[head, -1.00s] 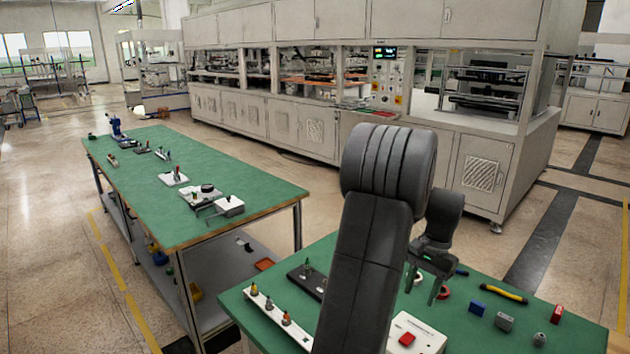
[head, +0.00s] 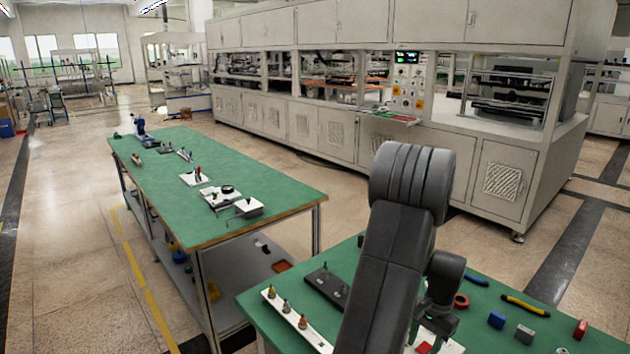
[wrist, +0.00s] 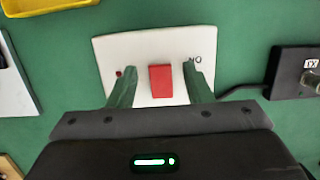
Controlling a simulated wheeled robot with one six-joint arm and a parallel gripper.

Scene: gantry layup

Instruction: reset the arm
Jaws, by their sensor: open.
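My gripper (head: 428,328) hangs low over the near green table in the head view, at the white switch plate (head: 452,347), partly hidden by my arm. In the wrist view my gripper (wrist: 160,68) is open, with one finger on each side of a raised red rocker switch (wrist: 161,81). Nothing is between the fingers except the switch seen below or between them; I cannot tell whether they touch the plate. The white plate (wrist: 145,48) has a small red dot at left and lettering at right.
A black box (wrist: 292,62) with a cable lies to the right in the wrist view, and a yellow tray (wrist: 45,5) at top left. The near table also holds a white strip with pegs (head: 296,319), a blue block (head: 497,319) and a grey block (head: 525,334). A second green table (head: 240,182) stands behind.

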